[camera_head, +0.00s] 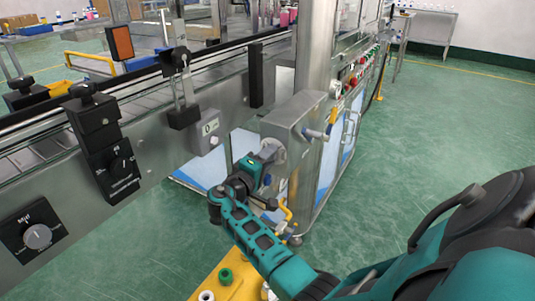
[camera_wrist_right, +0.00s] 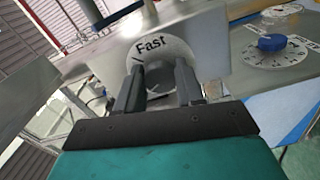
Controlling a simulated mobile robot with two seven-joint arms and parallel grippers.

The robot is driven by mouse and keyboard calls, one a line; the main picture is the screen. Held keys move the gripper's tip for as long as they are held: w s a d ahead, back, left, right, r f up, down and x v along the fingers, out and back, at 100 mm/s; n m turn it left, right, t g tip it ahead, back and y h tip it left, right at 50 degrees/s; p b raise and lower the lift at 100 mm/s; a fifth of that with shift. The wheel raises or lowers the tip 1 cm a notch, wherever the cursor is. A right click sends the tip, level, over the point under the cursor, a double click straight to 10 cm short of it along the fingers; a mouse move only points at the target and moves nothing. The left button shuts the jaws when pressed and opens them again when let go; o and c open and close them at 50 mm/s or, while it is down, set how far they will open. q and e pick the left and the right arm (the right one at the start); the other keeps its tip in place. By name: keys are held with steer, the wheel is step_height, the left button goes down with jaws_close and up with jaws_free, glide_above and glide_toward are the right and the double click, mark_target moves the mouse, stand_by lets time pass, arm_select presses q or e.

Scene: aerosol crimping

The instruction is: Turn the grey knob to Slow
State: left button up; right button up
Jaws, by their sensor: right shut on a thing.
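The grey knob (camera_wrist_right: 158,77) sits on a round pale dial (camera_wrist_right: 150,50) with the word "Fast" in black above it. In the head view the dial (camera_head: 276,150) is on the near face of a grey metal box. My right gripper (camera_wrist_right: 157,90) is shut on the knob, one dark finger on each side. In the head view my right gripper (camera_head: 262,164) hides the knob. The word "Slow" cannot be read in either view. My left gripper is not in view.
A blue knob (camera_wrist_right: 271,43) with a marked scale is to the right in the wrist view. A black panel with another grey knob (camera_head: 37,236), labelled apparently "Mid", is on the conveyor side (camera_head: 160,155). A yellow surface (camera_head: 235,278) lies below my arm. Green floor is open at right.

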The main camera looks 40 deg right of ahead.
steer(key=shift+r+n+p, duration=0.15)
steer(key=shift+n+p, duration=0.7)
steer(key=shift+n, duration=1.05)
steer(key=o, duration=1)
steer(key=shift+o, duration=0.2)
steer(key=shift+a, duration=0.1)
steer(key=p+v, duration=0.1)
steer(key=v, duration=1.1)
steer(key=shift+a+p, duration=0.3)
steer(key=shift+s, duration=0.1)
